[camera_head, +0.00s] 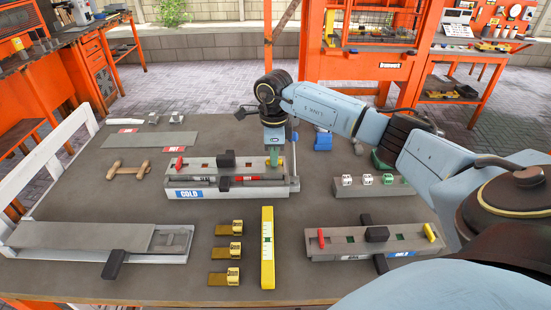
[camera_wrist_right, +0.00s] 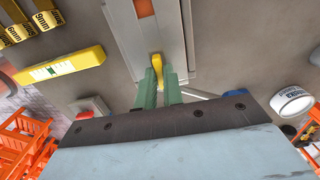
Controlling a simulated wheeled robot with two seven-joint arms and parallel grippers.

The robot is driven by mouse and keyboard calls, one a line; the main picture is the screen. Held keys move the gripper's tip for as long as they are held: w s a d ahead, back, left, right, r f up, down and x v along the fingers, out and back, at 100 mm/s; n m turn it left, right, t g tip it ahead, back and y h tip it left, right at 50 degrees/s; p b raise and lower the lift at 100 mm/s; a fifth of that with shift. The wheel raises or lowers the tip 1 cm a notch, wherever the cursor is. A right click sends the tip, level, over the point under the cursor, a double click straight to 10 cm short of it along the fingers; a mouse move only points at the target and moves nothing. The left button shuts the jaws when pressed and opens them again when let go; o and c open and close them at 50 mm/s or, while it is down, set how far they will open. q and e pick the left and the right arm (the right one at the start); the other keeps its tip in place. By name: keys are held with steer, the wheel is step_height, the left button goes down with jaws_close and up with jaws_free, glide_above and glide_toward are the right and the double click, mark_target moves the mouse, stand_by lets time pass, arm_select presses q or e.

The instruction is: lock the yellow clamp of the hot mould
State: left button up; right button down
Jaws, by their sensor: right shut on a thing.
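My right gripper (camera_head: 277,151) reaches down to the right end of the middle mould (camera_head: 240,193). Its green fingers (camera_wrist_right: 158,88) are shut on the yellow clamp (camera_wrist_right: 156,66), which shows only as a small sliver in the head view (camera_head: 281,162). The front of this mould carries a blue label that reads COLD. My left gripper is not in view.
A yellow spirit level (camera_head: 267,247) and several brass-coloured blocks (camera_head: 227,250) lie in front of the middle mould. A flat grey mould (camera_head: 84,236) lies at the near left. A block with white and green pieces (camera_head: 371,188) stands to the right, under my arm.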

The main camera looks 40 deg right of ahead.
steer(key=shift+r+m+p, duration=0.1)
steer(key=shift+m+p, duration=0.5)
steer(key=shift+m, duration=0.6)
steer(key=shift+m+p, duration=0.4)
steer(key=shift+m, duration=0.8)
steer(key=shift+m+p, duration=0.6)
steer(key=shift+m, duration=0.5)
steer(key=shift+m+p, duration=0.55)
steer(key=shift+m, duration=0.75)
